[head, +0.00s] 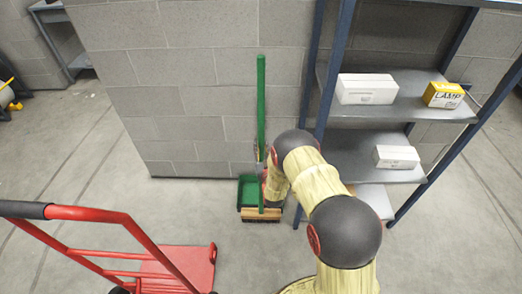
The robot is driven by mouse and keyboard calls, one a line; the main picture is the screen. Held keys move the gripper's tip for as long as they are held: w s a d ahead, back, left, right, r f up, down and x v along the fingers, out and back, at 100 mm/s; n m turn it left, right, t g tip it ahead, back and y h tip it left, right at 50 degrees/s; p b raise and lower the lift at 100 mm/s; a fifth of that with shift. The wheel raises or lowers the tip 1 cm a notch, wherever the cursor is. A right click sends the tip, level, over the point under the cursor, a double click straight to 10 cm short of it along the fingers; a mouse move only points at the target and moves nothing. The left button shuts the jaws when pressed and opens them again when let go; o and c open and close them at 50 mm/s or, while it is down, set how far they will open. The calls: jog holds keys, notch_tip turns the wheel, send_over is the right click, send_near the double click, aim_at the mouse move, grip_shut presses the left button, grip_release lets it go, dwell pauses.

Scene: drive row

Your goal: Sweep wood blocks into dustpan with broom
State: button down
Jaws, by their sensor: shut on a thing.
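A broom with a long green handle (261,100) stands upright near the grey block wall. Its tan wooden head with dark bristles (262,214) is at the floor, in front of the green dustpan (246,192). The dustpan is on the floor near the base of the wall and is partly hidden by the broom and my arm. My gripper (260,156) is small in the view and partly hidden; it is shut on the broom handle at its lower half. I cannot make out any wood blocks.
A blue-framed shelf (397,104) with white boxes (367,89) and a yellow lamp box (443,95) stands close on the right. A red hand truck (178,268) is at the lower left. Concrete floor (75,190) is open on the left.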

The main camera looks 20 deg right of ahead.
jog(key=w+d, duration=0.3)
jog(key=w, duration=0.7)
jog(key=shift+d+r, duration=0.2)
jog(key=shift+r, duration=0.1)
dwell(0.6)
jog(key=shift+w, duration=0.15)
jog(key=shift+s+a+r+p, duration=0.5)
jog(key=shift+s+r+p, duration=0.95)
jog(key=shift+r+p, duration=1.15)
jog(key=s+a+r+p, duration=0.2)
jog(key=s, duration=0.6)
jog(key=s+a+r+p, duration=0.1)
jog(key=s+a+p, duration=0.2)
jog(key=s, duration=0.6)
jog(key=shift+a+r, duration=0.3)
jog(key=shift+r, duration=0.05)
jog(key=shift+f, duration=0.1)
